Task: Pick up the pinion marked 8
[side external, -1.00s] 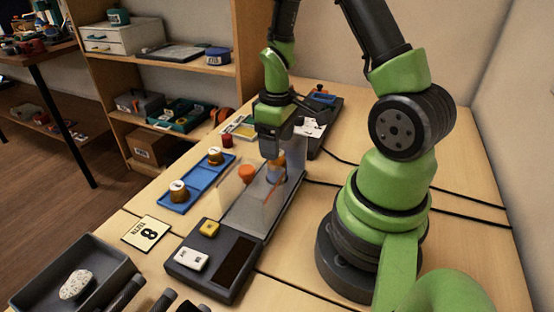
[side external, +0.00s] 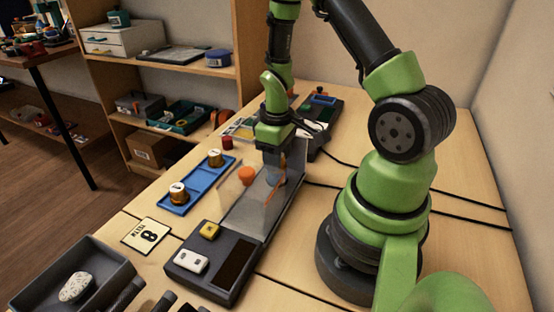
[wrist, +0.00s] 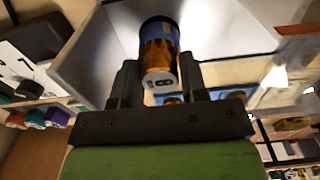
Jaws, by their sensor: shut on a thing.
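The brass pinion (wrist: 157,55) shows in the wrist view between my two jaws, its pale end face marked 8 turned to the camera. Behind its brass part is a dark and blue section. My gripper (wrist: 158,74) is shut on this pinion. In the side view my gripper (side external: 275,170) points down inside the clear-walled bay of the grey machine (side external: 240,222); it largely hides the pinion there. I cannot tell whether the pinion is clear of its seat.
A blue tray (side external: 203,193) with two brass, white-topped pinions lies left of the machine. An orange knob (side external: 247,175) is close to my gripper, by the clear panels. A card marked 8 (side external: 147,235) lies in front. A dark bin (side external: 72,272) stands at front left.

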